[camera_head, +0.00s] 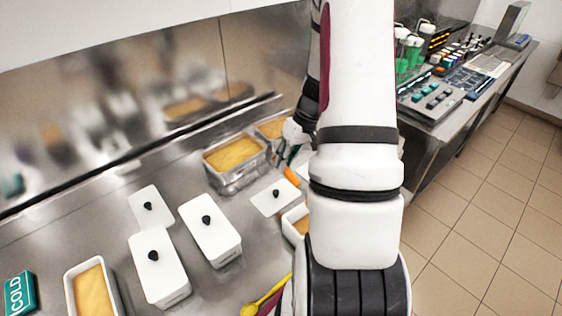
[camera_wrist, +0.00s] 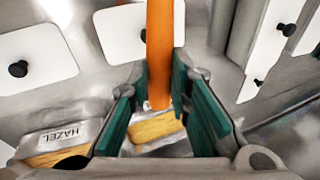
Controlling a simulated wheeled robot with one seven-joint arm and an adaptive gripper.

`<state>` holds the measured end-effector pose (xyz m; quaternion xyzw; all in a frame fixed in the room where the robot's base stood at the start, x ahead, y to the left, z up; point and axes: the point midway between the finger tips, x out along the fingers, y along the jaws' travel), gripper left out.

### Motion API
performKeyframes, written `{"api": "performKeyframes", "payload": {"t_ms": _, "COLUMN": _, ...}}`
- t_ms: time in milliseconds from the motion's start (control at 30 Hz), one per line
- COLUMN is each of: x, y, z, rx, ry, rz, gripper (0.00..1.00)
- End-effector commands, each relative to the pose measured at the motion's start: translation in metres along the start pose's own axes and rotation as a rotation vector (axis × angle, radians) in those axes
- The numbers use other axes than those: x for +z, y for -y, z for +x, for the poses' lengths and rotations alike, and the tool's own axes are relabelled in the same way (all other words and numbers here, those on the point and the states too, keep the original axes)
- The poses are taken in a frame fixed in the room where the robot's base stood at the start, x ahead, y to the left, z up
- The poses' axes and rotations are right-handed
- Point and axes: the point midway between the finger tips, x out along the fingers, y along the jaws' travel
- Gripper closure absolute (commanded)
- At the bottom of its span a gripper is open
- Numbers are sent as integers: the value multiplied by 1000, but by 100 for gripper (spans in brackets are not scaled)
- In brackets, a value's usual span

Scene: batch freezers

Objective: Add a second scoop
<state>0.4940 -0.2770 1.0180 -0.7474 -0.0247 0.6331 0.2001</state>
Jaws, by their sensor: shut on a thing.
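My gripper (camera_wrist: 158,88) is shut on an orange-handled tool (camera_wrist: 160,35), with the handle between its green finger pads. In the head view the orange handle (camera_head: 291,176) shows beside my arm, which hides most of the gripper; the tool's working end cannot be made out. A metal pan of yellow ice cream (camera_head: 235,156) stands left of the gripper, and a second metal pan (camera_head: 272,127) is partly hidden behind it. In the wrist view a pan labelled HAZEL (camera_wrist: 72,136) is at lower left, and yellow ice cream (camera_wrist: 150,128) shows below the handle.
White lidded tubs (camera_head: 211,232) (camera_head: 158,270) and loose white lids (camera_head: 151,206) (camera_head: 273,198) lie on the steel counter. An open white tub (camera_head: 70,285) is front left; another (camera_head: 287,226) is partly behind my arm. A yellow spoon (camera_head: 268,296) and COLD sign (camera_head: 20,294) are near.

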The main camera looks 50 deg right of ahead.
Motion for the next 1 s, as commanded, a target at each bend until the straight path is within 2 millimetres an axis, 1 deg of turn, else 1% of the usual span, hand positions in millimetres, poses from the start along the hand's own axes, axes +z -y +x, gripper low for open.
{"api": "performKeyframes", "payload": {"t_ms": 33, "x": -1, "y": -5, "z": 2, "rx": -50, "ry": -2, "rz": 14, "gripper": 100}}
{"api": "performKeyframes", "payload": {"t_ms": 233, "x": 0, "y": -14, "z": 3, "rx": -264, "ry": -3, "rz": 38, "gripper": 100}}
{"api": "performKeyframes", "payload": {"t_ms": 600, "x": -1, "y": -29, "z": 13, "rx": -687, "ry": -3, "rz": 90, "gripper": 100}}
{"api": "performKeyframes", "payload": {"t_ms": 800, "x": 0, "y": -33, "z": 18, "rx": -867, "ry": -2, "rz": 111, "gripper": 100}}
{"api": "performKeyframes", "payload": {"t_ms": 1000, "x": 1, "y": -35, "z": 21, "rx": -988, "ry": -1, "rz": 125, "gripper": 100}}
